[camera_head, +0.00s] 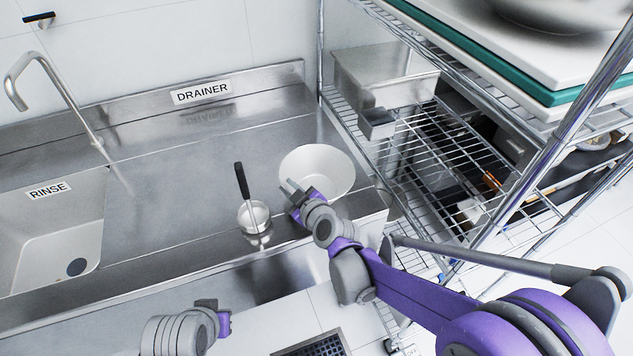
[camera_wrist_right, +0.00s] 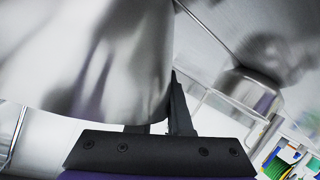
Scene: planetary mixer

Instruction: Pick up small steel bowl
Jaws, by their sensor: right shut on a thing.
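The small steel bowl (camera_head: 318,168) is at the right end of the drainer counter in the head view, its pale inside facing up. My right gripper (camera_head: 291,188) is at its near left rim. In the right wrist view the bowl's shiny outer wall (camera_wrist_right: 95,60) fills the left side, against a dark finger of my right gripper (camera_wrist_right: 174,92). The right gripper is shut on the bowl's rim. I cannot tell whether the bowl touches the counter. My left arm's end (camera_head: 213,318) shows at the bottom of the head view; its fingers are not clear.
A small steel ladle-like pot (camera_head: 254,215) with an upright black handle stands left of the bowl. The rinse sink (camera_head: 50,235) and tap (camera_head: 50,85) are at left. A wire rack (camera_head: 440,150) stands close at right. The counter's middle (camera_head: 180,180) is clear.

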